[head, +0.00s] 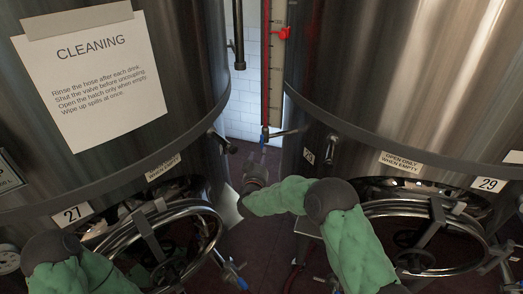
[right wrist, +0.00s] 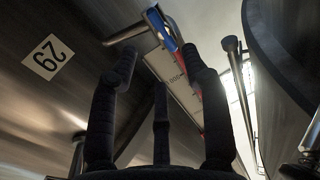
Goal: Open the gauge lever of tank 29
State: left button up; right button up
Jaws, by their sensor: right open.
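Tank 29 (head: 400,90) is the steel tank on the right, with a 29 plate (head: 490,184) by its hatch. Its sight gauge (head: 272,75), a narrow scale with a red column, stands upright in the gap. The small blue gauge lever (head: 264,141) is at the gauge's foot, by a short pipe; it also shows in the right wrist view (right wrist: 164,32). My right gripper (head: 257,161) is open and empty just below the lever. In the right wrist view its fingers (right wrist: 160,66) are spread below the lever, apparently apart from it. My left gripper is out of view.
Tank 27 (head: 190,60) stands on the left with a cleaning notice (head: 95,75). A dark vertical pipe (head: 238,35) hangs left of the gauge. The gap between the tanks is narrow.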

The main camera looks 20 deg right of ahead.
jog(key=v, duration=0.3)
jog(key=shift+s+a, duration=0.1)
jog(key=shift+s, duration=0.15)
jog(key=shift+f, duration=0.1)
